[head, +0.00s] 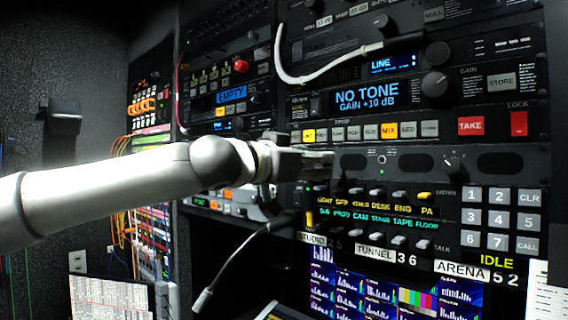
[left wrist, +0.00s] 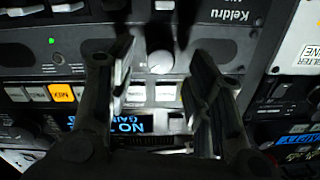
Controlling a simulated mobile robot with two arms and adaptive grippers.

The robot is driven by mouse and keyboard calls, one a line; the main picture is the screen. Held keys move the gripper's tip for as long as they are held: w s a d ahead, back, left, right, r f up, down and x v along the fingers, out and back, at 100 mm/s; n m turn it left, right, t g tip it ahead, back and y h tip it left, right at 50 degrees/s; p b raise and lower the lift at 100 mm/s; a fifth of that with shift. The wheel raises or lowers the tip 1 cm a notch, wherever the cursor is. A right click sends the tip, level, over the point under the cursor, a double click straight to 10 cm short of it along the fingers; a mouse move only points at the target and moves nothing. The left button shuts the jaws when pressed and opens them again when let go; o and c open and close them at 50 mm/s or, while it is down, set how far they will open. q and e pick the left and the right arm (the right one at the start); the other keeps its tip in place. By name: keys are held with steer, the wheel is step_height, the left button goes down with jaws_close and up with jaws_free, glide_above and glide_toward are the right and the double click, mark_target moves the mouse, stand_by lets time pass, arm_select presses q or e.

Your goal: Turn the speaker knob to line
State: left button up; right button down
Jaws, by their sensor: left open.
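My left gripper (head: 316,163) reaches in from the left to the dark speaker panel (head: 425,162), below the row of lit buttons. In the left wrist view my open fingers (left wrist: 165,70) stand on both sides of a pale round knob (left wrist: 160,62), with a visible space on each side. I cannot tell whether a finger touches it or read its label; in the head view the gripper covers that spot. Another knob (head: 452,165) sits further right on the same panel. A small blue display (head: 394,64) reads LINE. My right gripper is not in view.
A NO TONE display (head: 370,95) and a large black knob (head: 434,84) are above the panel. A white cable (head: 330,66) hangs across the upper rack. A gooseneck (head: 240,262) and a key panel (head: 375,205) lie below my gripper.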

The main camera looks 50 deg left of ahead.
arm_select(q)
steer(key=s+d, duration=0.1)
steer(key=s, duration=0.8)
steer(key=shift+s+d, duration=0.2)
steer(key=shift+s, duration=0.2)
